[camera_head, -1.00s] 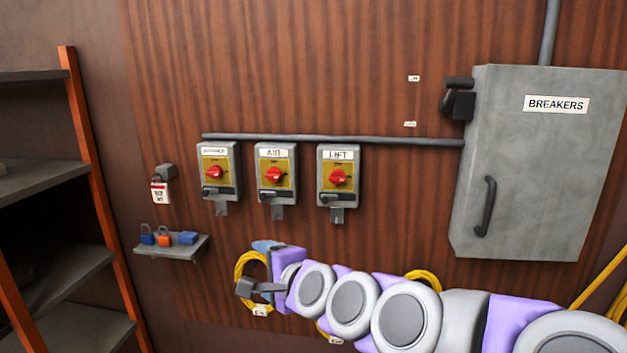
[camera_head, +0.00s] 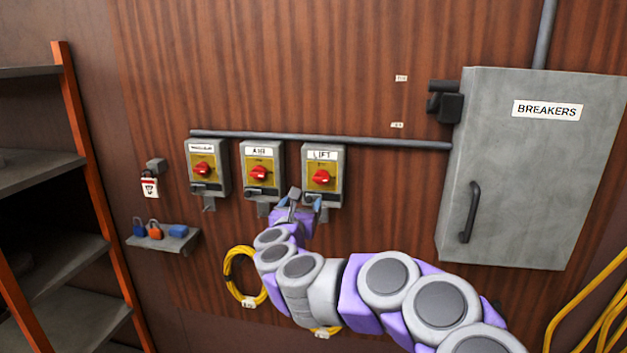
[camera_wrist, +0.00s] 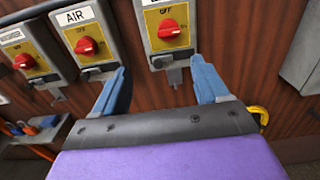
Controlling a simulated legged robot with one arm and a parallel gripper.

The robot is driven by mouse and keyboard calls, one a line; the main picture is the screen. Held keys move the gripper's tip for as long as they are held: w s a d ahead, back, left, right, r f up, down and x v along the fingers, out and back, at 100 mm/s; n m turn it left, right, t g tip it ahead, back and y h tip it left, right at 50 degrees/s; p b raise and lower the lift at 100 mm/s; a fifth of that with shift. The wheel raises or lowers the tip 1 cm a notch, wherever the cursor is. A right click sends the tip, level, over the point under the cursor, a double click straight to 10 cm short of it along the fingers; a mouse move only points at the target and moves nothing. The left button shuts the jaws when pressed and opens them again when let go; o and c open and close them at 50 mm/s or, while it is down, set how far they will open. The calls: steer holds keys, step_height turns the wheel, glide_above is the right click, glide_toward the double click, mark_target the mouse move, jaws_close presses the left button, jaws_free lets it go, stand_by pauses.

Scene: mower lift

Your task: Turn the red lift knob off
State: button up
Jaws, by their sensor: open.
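The red lift knob (camera_head: 321,177) sits on a yellow plate on the grey box labelled LIFT (camera_head: 338,163), the rightmost of three switch boxes on the wall. My gripper (camera_head: 307,199) is just below and slightly left of the LIFT box, in front of the wall. In the wrist view my gripper (camera_wrist: 160,88) has its two blue fingers spread apart with nothing between them. The knob is beyond the fingertips, and I see no contact.
The AIR switch box (camera_head: 260,165) and another switch box (camera_head: 206,167) stand to the left. A grey breaker cabinet (camera_head: 535,180) is at the right. A small shelf with padlocks (camera_head: 165,242) and a yellow coiled cable (camera_head: 232,280) are lower left. A conduit (camera_head: 400,143) runs above.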

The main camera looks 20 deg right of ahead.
steer(key=x, duration=0.3)
glide_toward(320, 179)
steer(key=d, duration=0.3)
steer(key=w, duration=0.1)
steer(key=w+a, duration=0.1)
steer(key=w, duration=0.2)
steer(key=shift+w+a, duration=0.4)
steer(key=w+d, duration=0.2)
steer(key=d, duration=0.1)
steer(key=w+d, duration=0.1)
steer(key=d, duration=0.1)
steer(key=shift+d+f, duration=0.15)
steer(key=shift+d, duration=0.1)
steer(key=shift+w+a+r, duration=0.1)
steer(key=shift+a+r, duration=0.05)
steer(key=shift+a, duration=0.45)
steer(key=shift+w+a+r, duration=0.1)
steer(key=shift+a, duration=0.55)
steer(key=shift+d+f, duration=0.15)
steer(key=shift+d, duration=0.7)
steer(key=c, duration=0.4)
steer(key=shift+a, duration=0.15)
steer(key=c, duration=0.6)
